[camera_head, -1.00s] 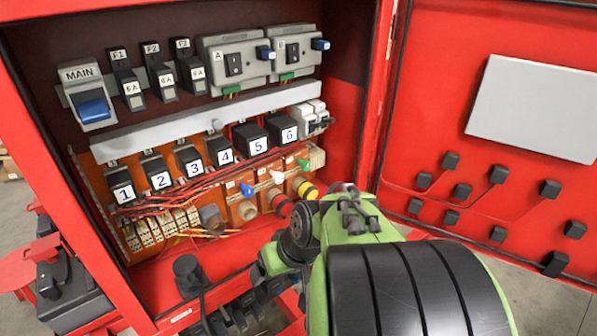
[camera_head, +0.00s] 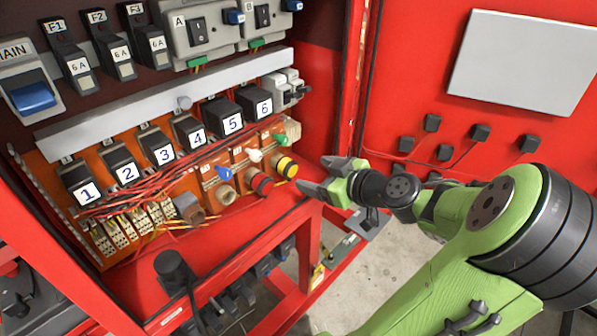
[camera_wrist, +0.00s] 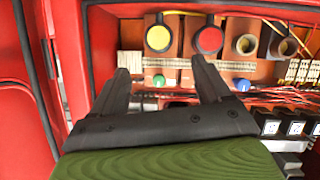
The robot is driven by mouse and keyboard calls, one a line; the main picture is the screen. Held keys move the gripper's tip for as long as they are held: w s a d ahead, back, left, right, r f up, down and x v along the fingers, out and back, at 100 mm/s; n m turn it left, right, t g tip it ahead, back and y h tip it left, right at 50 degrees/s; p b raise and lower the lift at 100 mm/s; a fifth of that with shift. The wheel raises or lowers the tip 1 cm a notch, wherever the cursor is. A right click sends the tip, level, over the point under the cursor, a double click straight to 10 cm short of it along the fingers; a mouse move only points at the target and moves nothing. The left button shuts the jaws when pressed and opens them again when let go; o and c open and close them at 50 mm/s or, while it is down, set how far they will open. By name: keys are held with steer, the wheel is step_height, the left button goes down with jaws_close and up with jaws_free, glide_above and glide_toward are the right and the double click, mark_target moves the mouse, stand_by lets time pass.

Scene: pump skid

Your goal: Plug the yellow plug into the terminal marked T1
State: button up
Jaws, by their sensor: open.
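The yellow plug (camera_head: 286,166), with a black band, sticks out of the right end of the orange terminal strip. It also shows in the wrist view (camera_wrist: 158,38), ahead of the fingers. My gripper (camera_head: 318,177) is open and empty, just right of the plug in the head view and apart from it. In the wrist view my gripper (camera_wrist: 162,63) has its fingers spread below the plug. The T1 mark is not legible.
Blue (camera_head: 223,173), white (camera_head: 255,155) and green (camera_head: 279,140) knobs stick out above the sockets. Loose red wires (camera_head: 135,190) hang at the left. The cabinet's red lower edge (camera_head: 240,235) lies below the terminals.

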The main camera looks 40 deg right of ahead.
mark_target(293, 173)
steer(key=b+x, duration=0.1)
steer(key=x, duration=1.1)
steer(key=shift+w+f+b, duration=0.1)
steer(key=shift+b, duration=0.3)
steer(key=c, duration=1.1)
steer(key=o, duration=0.4)
steer(key=c, duration=0.3)
steer(key=shift+s, duration=2.3)
